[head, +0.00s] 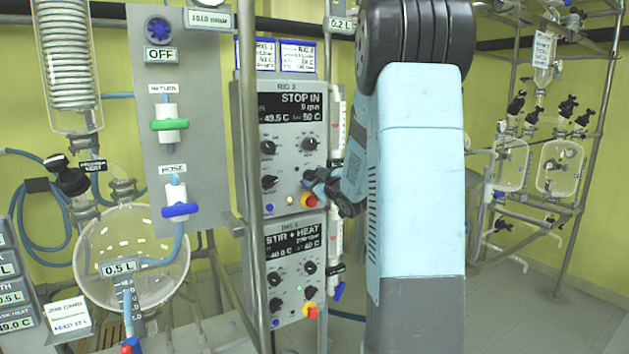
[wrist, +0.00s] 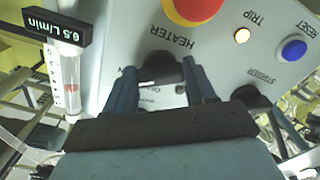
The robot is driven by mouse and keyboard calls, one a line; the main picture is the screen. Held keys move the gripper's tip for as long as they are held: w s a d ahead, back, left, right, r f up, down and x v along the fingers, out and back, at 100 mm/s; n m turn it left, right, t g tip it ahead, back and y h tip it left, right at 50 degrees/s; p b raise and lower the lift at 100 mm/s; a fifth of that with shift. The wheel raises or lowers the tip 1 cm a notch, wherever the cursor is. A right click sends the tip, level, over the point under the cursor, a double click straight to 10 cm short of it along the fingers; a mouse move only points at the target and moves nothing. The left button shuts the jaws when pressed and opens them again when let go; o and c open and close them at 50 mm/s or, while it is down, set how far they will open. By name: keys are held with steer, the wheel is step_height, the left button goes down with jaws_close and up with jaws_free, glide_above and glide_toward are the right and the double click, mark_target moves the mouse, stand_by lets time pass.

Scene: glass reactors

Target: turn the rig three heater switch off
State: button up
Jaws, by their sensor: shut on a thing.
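The upper grey control box (head: 290,165) has a black display (head: 292,107) that appears to read "STOP IN" and 49.5 C; its small rig label is hard to read. My gripper (head: 322,184) is at the box's lower right, just above the red stop button (head: 309,200), and hides the knob there. In the wrist view, my gripper (wrist: 160,80) has one finger on each side of the black heater knob (wrist: 158,67), under the printed word HEATER, and is shut on it. The knob's on and off marks are partly hidden.
Beside the heater knob are the stirrer knob (wrist: 250,95), a lit trip lamp (wrist: 242,35) and a blue reset button (wrist: 294,50). A flow meter (wrist: 65,80) stands left. A second control box (head: 296,265) is below. A metal post (head: 249,150) runs left of both boxes.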

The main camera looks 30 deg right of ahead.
steer(key=n, duration=0.6)
steer(key=shift+a+f, duration=0.1)
steer(key=n, duration=0.5)
steer(key=shift+f+n, duration=0.1)
steer(key=shift+n, duration=0.2)
steer(key=shift+f, duration=0.1)
stand_by(0.3)
steer(key=o, duration=0.8)
steer(key=shift+c, duration=0.2)
steer(key=shift+o, duration=1.4)
steer(key=shift+r, duration=0.2)
steer(key=s, duration=1.3)
steer(key=shift+s+d, duration=0.35)
steer(key=shift+s, duration=0.05)
